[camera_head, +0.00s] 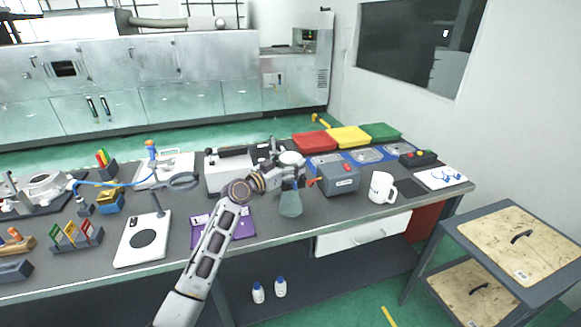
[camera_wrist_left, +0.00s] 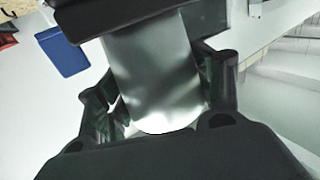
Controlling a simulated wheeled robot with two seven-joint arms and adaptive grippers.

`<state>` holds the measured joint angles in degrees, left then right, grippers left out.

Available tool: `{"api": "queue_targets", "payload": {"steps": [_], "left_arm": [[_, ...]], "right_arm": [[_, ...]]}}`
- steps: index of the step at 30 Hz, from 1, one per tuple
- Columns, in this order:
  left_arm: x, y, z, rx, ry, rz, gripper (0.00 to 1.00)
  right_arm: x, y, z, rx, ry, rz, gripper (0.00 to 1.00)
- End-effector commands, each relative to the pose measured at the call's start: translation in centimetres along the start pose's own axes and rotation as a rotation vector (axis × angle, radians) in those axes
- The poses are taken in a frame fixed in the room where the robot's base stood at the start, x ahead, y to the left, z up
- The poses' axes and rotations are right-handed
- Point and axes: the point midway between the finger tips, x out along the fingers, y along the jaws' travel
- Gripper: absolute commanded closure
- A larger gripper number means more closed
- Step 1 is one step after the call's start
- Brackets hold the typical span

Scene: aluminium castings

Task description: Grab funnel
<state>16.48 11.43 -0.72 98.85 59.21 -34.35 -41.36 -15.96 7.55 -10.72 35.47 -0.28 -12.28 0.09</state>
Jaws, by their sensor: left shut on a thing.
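The funnel (camera_head: 290,204) is a grey-green, smooth piece that shows below my left gripper (camera_head: 291,183) in the head view. My left arm reaches in from the bottom and bends over the workbench to it. In the left wrist view the funnel (camera_wrist_left: 155,72) is a shiny grey curved body between the two dark fingers of the left gripper (camera_wrist_left: 162,98), which is shut on it. The fingers and dark housing hide parts of it. I cannot tell whether its lower end touches the bench. My right gripper is not in view.
A grey box (camera_head: 340,181) with a red button and a white mug (camera_head: 381,187) stand right of the funnel. A purple folder (camera_head: 243,224) and a white scale (camera_head: 143,239) lie to the left. Red, yellow and green bins (camera_head: 380,132) line the back.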

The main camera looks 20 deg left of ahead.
Motion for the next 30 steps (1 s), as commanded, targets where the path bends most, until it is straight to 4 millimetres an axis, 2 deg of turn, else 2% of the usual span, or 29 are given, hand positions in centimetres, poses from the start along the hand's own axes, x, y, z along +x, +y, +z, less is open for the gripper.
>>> {"api": "queue_targets", "payload": {"steps": [8, 21, 30], "left_arm": [[0.0, 0.0, -2.4, 0.003, 0.004, 0.0, 0.6], [0.0, 0.0, -8.6, 0.004, 0.003, 0.0, 0.6], [0.0, 0.0, -10.0, 0.001, 0.002, 0.0, 0.6]], "right_arm": [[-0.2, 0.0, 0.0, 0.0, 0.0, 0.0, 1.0], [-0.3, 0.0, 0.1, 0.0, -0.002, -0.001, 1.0], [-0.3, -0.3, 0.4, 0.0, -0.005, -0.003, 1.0]]}}
